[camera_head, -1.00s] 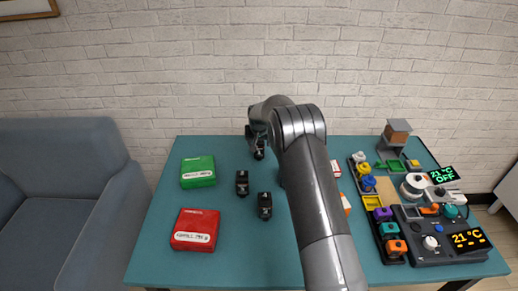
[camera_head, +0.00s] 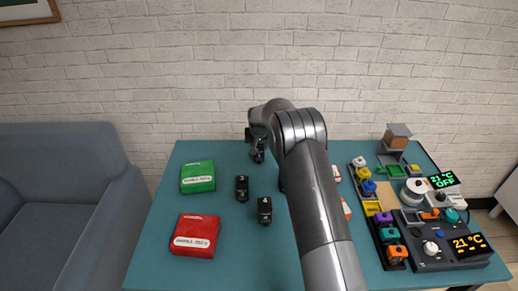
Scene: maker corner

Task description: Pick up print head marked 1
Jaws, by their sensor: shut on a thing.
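My gripper (camera_head: 257,146) is at the far edge of the table, left of my arm's bend. It is shut on a small black print head (camera_head: 258,156), mostly hidden by the fingers and small in view. I cannot read its mark or tell whether it touches the table. Two more black print heads stand nearer on the table, one marked 3 (camera_head: 242,188) and one marked 4 (camera_head: 265,210).
A green box (camera_head: 198,177) and a red box (camera_head: 196,236) lie on the left of the teal table (camera_head: 215,275). My arm hides the middle right. A printer-like device (camera_head: 440,250) and coloured parts crowd the right side.

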